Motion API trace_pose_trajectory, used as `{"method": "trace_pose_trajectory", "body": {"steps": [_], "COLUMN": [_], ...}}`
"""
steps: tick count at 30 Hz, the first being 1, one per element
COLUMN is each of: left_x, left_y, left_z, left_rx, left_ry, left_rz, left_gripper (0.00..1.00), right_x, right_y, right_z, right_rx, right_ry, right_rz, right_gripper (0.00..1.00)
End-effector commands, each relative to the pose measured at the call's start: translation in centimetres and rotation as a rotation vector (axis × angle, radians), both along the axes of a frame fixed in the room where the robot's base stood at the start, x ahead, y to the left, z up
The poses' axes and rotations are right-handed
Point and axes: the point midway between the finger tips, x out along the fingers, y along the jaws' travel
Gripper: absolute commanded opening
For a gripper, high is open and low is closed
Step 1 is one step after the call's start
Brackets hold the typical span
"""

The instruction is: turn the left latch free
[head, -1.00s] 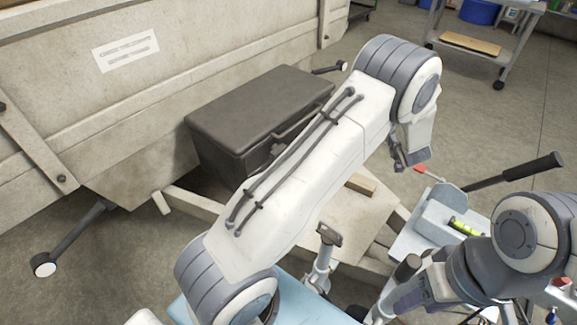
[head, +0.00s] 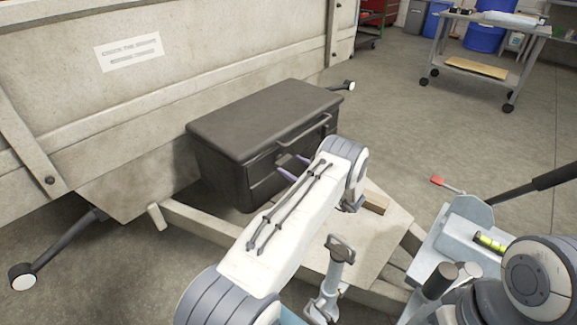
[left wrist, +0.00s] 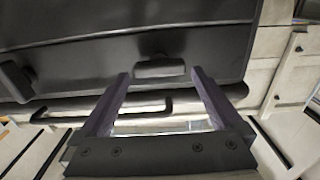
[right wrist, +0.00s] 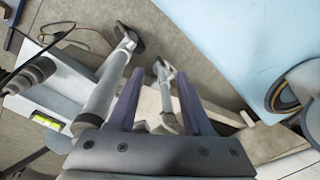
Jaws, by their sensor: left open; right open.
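The dark grey box (head: 240,125) stands on the trailer frame against the trailer side, lid shut. A bar handle (head: 305,132) is on its front. My left gripper (head: 291,167) is open at the box front, its purple fingertips showing past my arm. In the left wrist view, a dark latch-like block (left wrist: 160,67) lies between and just beyond the open fingertips (left wrist: 160,76). A second dark fitting (left wrist: 15,80) is at the left edge. I cannot tell which latch is the left one. My right gripper (right wrist: 158,90) is open and empty; its fingers are outside the head view.
A jack with a handle (head: 341,248) stands in front of the frame (head: 385,235). A pale toolbox with a level (head: 489,242) is at right. A wooden block (head: 375,203) lies on the frame. A cart (head: 480,45) stands behind on open floor.

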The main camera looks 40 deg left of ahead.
Motion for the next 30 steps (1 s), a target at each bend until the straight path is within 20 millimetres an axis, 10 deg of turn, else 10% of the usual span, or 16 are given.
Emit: {"method": "trace_pose_trajectory", "body": {"steps": [16, 21, 30], "left_x": [0.2, 0.2, 0.2], "left_y": [2.6, 2.6, 2.5], "left_z": [0.0, 0.0, 0.0], "left_rx": [-0.001, -0.001, -0.003], "left_ry": [-0.001, -0.001, -0.032], "left_rz": [-0.002, -0.002, -0.002], "left_gripper": [1.0, 0.35, 0.34], "right_x": [0.0, 0.0, 0.0], "right_y": [0.0, 0.0, 0.0], "right_z": [-0.5, -0.5, -0.6], "right_rx": [0.0, 0.0, 0.0], "right_ry": [0.0, 0.0, 0.0], "right_rz": [0.0, 0.0, 0.0], "right_gripper": [0.5, 0.5, 0.5]}}
